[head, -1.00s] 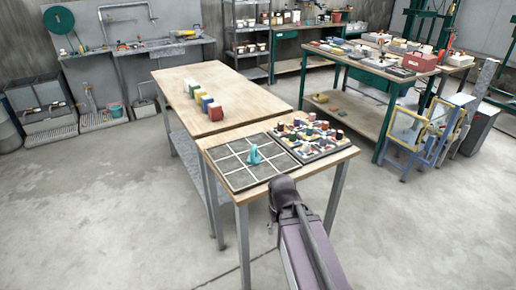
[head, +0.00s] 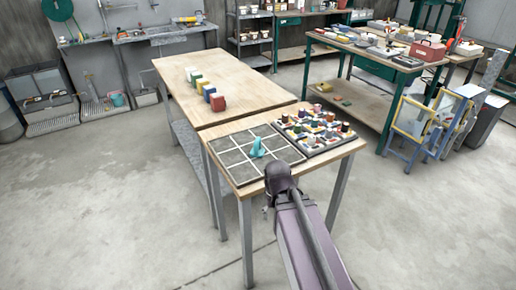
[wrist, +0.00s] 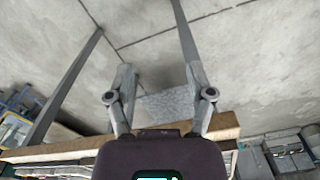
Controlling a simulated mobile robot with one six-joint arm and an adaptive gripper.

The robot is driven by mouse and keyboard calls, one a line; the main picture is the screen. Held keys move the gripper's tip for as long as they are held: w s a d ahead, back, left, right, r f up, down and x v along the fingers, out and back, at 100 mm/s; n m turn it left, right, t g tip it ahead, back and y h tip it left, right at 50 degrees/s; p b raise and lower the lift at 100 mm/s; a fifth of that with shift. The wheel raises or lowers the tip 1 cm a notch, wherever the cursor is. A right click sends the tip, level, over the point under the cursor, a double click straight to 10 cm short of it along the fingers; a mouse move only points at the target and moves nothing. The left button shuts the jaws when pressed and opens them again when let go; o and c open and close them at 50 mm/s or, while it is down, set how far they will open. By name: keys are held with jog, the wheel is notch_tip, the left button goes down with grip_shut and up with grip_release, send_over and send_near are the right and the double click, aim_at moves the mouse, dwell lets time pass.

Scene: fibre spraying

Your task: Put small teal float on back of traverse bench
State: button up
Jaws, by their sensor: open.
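A small teal float (head: 257,148) stands on the dark grid board (head: 226,161) on the near wooden bench, in the head view. A second wooden bench (head: 235,76) adjoins it at the far side and carries a row of coloured blocks. I cannot tell which bench is the traverse bench. My gripper shows in the wrist view (wrist: 160,88), fingers spread with nothing between them. In the head view, my arm's end is at the near bench's front edge, below and apart from the float; the fingers are mostly hidden there. The float is not in the wrist view.
The coloured blocks (head: 207,91) stand in a line near the middle of the far bench; its back part is clear. A tray of small items (head: 313,130) lies right of the grid board. A crowded green-legged bench (head: 345,98) stands at right. Open floor lies left.

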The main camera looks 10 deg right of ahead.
aim_at(258, 140)
jog(key=w+r+m+t+p, duration=0.5)
jog(key=w+r+p, duration=1.4)
jog(key=w, duration=0.5)
notch_tip(258, 140, up, 2)
jog(key=shift+a+m, duration=0.3)
jog(key=shift+a, duration=0.05)
jog(key=shift+f, duration=0.15)
jog(key=b+x, duration=0.8)
jog(key=shift+f, duration=0.15)
jog(key=shift+d, duration=0.1)
jog(key=b+x, duration=0.3)
jog(key=shift+d+f, duration=0.25)
jog(key=shift+f, duration=0.1)
jog(key=shift+b+x, duration=0.8)
jog(key=shift+b, duration=0.1)
